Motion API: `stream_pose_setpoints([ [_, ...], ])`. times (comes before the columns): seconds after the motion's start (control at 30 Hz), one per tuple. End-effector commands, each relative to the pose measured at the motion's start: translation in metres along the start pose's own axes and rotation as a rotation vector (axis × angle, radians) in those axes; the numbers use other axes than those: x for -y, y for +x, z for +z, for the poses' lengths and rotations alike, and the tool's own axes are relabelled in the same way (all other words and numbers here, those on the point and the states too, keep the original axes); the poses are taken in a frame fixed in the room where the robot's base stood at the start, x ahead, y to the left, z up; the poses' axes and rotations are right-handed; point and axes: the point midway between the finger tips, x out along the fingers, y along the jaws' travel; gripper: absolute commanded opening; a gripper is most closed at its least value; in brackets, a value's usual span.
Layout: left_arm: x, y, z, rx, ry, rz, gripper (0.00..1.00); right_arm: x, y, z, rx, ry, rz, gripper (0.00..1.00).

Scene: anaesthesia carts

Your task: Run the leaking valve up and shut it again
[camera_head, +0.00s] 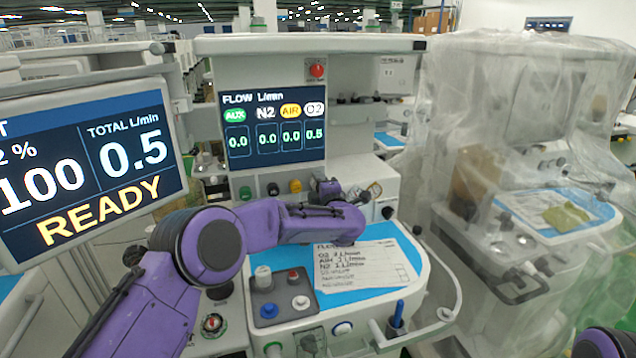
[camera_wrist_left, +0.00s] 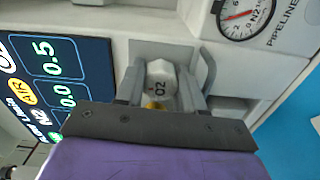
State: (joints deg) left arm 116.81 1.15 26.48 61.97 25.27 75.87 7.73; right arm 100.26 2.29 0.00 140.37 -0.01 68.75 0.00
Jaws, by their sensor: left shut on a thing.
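My left gripper (camera_head: 328,190) reaches the row of flow knobs under the flow screen (camera_head: 272,122). In the left wrist view the fingers (camera_wrist_left: 160,92) are shut on the pale faceted O2 knob (camera_wrist_left: 162,78), one finger on each side. In the head view the gripper hides that knob. Green (camera_head: 246,193), black (camera_head: 272,189) and yellow (camera_head: 295,186) knobs stand to its left. The flow screen reads AUX 0.0, N2 0.0, AIR 0.0 and O2 0.5. The large monitor (camera_head: 90,165) reads total 0.5 L/min and READY. My right gripper is out of view.
A card (camera_head: 365,272) with handwritten flow lines lies on the blue worktop (camera_head: 405,250). A small control block (camera_head: 280,303) stands beside it. A pipeline gauge (camera_wrist_left: 245,15) sits near the knob. A plastic-draped cart (camera_head: 520,150) stands to the right.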

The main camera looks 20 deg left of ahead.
Motion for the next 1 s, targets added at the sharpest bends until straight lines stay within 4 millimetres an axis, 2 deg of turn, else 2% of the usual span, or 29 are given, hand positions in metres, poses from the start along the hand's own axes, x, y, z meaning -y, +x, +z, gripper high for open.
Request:
stream_pose_setpoints([
  [0.3, 0.0013, -0.0002, 0.0001, 0.001, 0.094, -0.002, 0.07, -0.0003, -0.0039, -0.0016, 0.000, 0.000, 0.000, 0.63],
  [0.77, 0.0020, -0.0003, 0.0001, 0.001, 0.107, -0.002, 0.07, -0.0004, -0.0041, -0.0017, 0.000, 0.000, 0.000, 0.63],
  [0.8, 0.0020, -0.0003, 0.0002, 0.001, 0.107, -0.002, 0.44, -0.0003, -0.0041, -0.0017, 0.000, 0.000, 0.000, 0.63],
  [0.83, 0.0020, -0.0003, 0.0001, 0.001, 0.107, -0.002, 0.48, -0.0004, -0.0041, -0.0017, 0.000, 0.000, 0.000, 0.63],
  [1.0, 0.0014, -0.0002, 0.0001, 0.001, 0.106, -0.002, 0.48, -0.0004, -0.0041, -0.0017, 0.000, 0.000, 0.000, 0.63],
])
